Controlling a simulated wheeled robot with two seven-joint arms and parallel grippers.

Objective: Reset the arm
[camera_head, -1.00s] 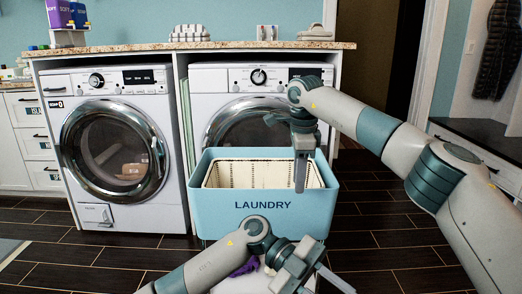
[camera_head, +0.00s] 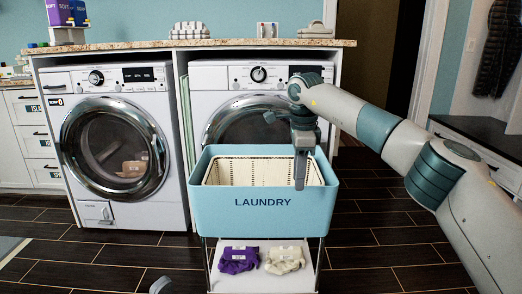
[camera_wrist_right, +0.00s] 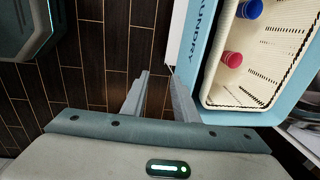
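My right arm reaches in from the right in the head view. Its gripper (camera_head: 300,180) points down in front of the blue laundry cart's bin (camera_head: 262,212), overlapping its right side in the picture. In the right wrist view the two fingers (camera_wrist_right: 159,80) stand apart with only dark floor showing between them, so the gripper is open and empty, beside the bin (camera_wrist_right: 203,50). My left gripper is out of view; only a small grey part of the left arm shows at the bottom edge of the head view.
A cream basket (camera_wrist_right: 240,88) in the bin holds a blue item (camera_wrist_right: 249,9) and a red item (camera_wrist_right: 232,59). A purple bundle (camera_head: 238,260) and a cream bundle (camera_head: 285,260) lie on the cart's lower shelf. Two washers (camera_head: 118,150) stand behind. Floor (camera_head: 400,255) at right is clear.

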